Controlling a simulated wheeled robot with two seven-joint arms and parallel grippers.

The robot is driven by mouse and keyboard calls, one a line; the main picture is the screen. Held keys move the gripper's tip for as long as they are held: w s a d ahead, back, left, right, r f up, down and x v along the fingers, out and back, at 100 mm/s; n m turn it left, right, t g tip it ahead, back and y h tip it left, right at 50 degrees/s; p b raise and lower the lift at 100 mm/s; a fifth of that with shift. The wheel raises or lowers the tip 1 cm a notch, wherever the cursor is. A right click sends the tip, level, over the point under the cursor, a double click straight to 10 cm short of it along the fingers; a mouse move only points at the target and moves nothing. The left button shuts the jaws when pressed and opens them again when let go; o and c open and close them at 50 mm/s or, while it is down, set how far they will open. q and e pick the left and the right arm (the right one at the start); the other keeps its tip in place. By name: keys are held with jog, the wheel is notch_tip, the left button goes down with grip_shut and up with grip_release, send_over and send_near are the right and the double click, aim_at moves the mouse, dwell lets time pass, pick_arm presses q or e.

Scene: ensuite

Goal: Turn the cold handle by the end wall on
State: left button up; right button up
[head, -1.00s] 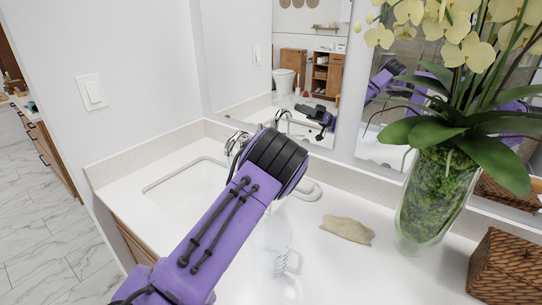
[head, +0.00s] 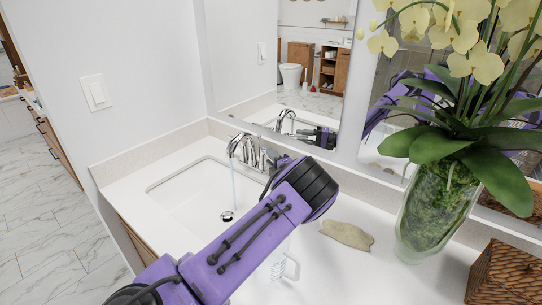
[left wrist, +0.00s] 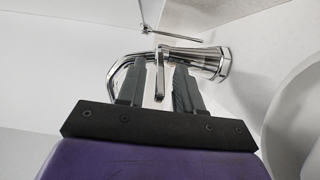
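The chrome faucet (head: 240,143) stands at the back of the sink (head: 185,195), and a thin stream of water falls from its spout to the drain. My left gripper (head: 272,156) is beside the faucet, mostly hidden behind my wrist. In the left wrist view my left gripper (left wrist: 158,88) has its two dark fingers apart. A slim chrome lever (left wrist: 158,72) shows in the gap between them; I cannot tell whether either finger touches it. The faucet's chrome body (left wrist: 215,63) is just beyond the fingers. My right gripper is not in view.
The end wall with a light switch (head: 96,93) is at the left. A mirror (head: 275,50) is behind the sink. A beige soap-like piece (head: 347,235), a glass vase (head: 432,210) of orchids and a wicker box (head: 507,275) stand on the counter to the right.

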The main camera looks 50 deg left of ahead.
pick_arm(q)
jog(key=shift+a, duration=0.4)
grip_shut()
jog(key=shift+w, duration=0.1)
dwell(1.1)
